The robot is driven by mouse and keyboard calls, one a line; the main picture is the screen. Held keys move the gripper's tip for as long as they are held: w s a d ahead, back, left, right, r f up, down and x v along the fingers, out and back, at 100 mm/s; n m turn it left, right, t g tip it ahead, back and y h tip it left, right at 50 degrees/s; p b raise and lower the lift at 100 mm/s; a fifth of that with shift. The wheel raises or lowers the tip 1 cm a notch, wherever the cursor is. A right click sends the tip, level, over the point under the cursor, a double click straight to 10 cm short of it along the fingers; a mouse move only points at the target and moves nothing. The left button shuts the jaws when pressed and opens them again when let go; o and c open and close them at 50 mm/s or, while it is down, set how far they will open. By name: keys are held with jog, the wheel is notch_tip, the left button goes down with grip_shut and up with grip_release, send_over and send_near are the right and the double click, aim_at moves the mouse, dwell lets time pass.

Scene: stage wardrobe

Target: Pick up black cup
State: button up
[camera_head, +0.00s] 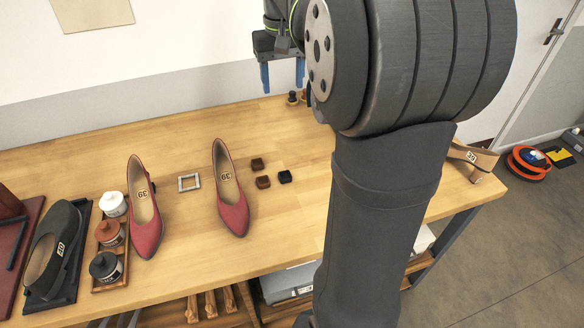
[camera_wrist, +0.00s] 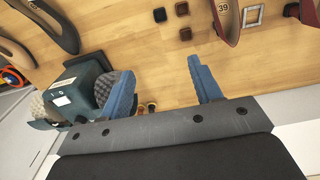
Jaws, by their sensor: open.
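The black cup (camera_head: 285,176) is a small dark, block-like piece on the wooden table, right of two similar brown pieces (camera_head: 263,181). In the wrist view the black cup (camera_wrist: 159,15) lies near the top edge, beyond my fingertips. My gripper (camera_head: 283,82) has two blue fingers pointing down and is near the wall, above and behind the cups. In the wrist view my gripper (camera_wrist: 160,70) is open, with bare table between its fingers and nothing held. The cup is apart from the fingers and in clear sight in both views.
Red shoes (camera_head: 231,190) and a square frame (camera_head: 189,182) are left of the cups. A rack of jars (camera_head: 123,251) and a dark shoe (camera_head: 55,250) are further left. A dark device (camera_wrist: 82,82) stands beside the left finger in the wrist view. Table before the cups is clear.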

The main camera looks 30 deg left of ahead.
send_over(285, 178)
jog(key=f, duration=2.4)
jog(key=shift+w+a, duration=0.2)
jog(key=shift+w, duration=0.15)
jog(key=shift+s+d+f, duration=0.1)
jog(key=shift+s+f, duration=0.05)
jog(key=shift+f, duration=1.25)
jog(key=shift+s+d+f, duration=0.1)
jog(key=shift+s+f, duration=0.05)
jog(key=shift+f, duration=1.25)
jog(key=c, duration=1)
